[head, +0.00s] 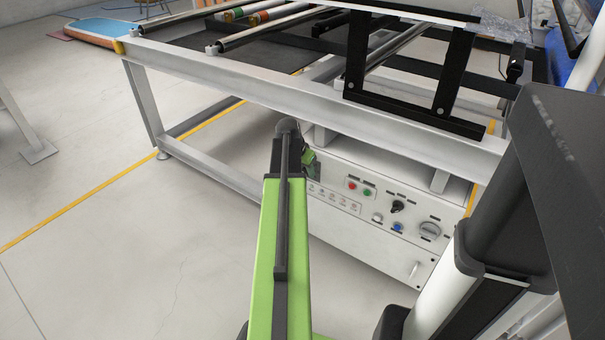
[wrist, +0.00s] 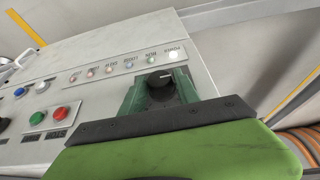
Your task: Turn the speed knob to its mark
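A dark round knob (wrist: 161,86) with a white pointer line shows in the wrist view, beyond the dark front edge of my gripper. The dark green fingers of my gripper (wrist: 160,95) stand on both sides of this knob, close against it. I cannot tell whether they press on it. The knob's lower part is hidden, and I see no speed label or mark beside it. In the head view my gripper (head: 309,161) is at the left end of the control panel (head: 375,252), and the knob there is hidden behind my arm.
The panel has red (head: 352,186) and green (head: 367,192) buttons, a black selector (head: 397,206), a blue button (head: 398,227) and a grey dial (head: 430,230). A row of indicator lights (wrist: 130,63) runs beside the knob. The white table frame (head: 310,106) is just above the panel.

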